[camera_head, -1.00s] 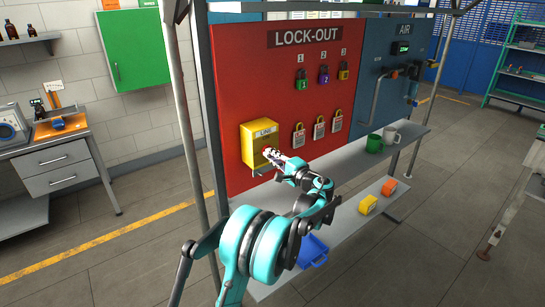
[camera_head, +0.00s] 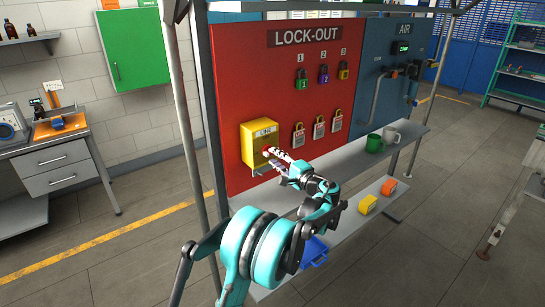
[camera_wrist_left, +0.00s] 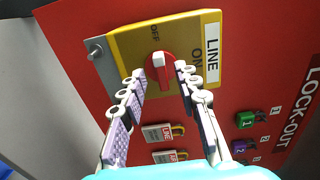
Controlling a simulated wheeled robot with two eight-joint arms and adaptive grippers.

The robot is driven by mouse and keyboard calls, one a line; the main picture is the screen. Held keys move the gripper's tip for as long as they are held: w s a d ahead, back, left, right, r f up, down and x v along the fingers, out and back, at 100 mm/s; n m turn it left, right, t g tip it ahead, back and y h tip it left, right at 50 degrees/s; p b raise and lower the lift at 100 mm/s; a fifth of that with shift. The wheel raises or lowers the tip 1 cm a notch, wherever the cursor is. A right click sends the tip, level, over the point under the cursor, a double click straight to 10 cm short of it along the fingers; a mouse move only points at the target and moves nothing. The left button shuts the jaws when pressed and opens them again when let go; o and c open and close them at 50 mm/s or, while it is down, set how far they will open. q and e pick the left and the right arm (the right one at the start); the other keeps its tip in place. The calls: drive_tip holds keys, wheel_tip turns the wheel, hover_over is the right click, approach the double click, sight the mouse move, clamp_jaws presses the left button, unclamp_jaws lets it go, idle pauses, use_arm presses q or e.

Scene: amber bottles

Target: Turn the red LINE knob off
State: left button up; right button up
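The yellow LINE box (camera_head: 258,137) is mounted low on the left of the red lock-out board. Its red knob (camera_wrist_left: 163,70) shows in the wrist view, between the OFF and ON labels, with a small white mark at one end. My left gripper (camera_wrist_left: 161,70) is open, one finger on each side of the knob. Both fingertips are close to it; I cannot tell whether they touch it. In the head view the left gripper (camera_head: 275,157) is in front of the box and partly hides the knob. My right gripper is in neither view.
Several hanging padlocks (camera_head: 319,127) and tags are on the red board (camera_head: 235,80) right of the box. A grey shelf (camera_head: 345,160) with a green mug (camera_head: 375,143) runs below. A metal hasp (camera_wrist_left: 96,50) sticks out beside the box.

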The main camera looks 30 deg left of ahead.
use_arm(q)
drive_tip(key=v, duration=0.9)
drive_tip(key=shift+s+d, duration=0.2)
drive_tip(key=shift+d, duration=0.15)
drive_tip(key=s+d+f+n+h+b, duration=0.1)
drive_tip(key=s+f+h+b, duration=0.2)
drive_tip(key=s, duration=0.4)
drive_tip(key=s+f+h, duration=0.3)
drive_tip(key=s+h, duration=0.1)
drive_tip(key=s, duration=0.3)
drive_tip(key=s+d+f+n+h+b, duration=0.1)
drive_tip(key=s+d+f+h, duration=0.3)
drive_tip(key=s, duration=0.5)
drive_tip(key=s+d+f+n+h+b, duration=0.2)
drive_tip(key=s+d+f+h, duration=0.3)
drive_tip(key=s+d+f, duration=0.3)
drive_tip(key=s+d+b, duration=0.1)
drive_tip(key=s+d, duration=0.1)
drive_tip(key=shift+d+f+h, duration=0.2)
drive_tip(key=shift+d+h, duration=0.1)
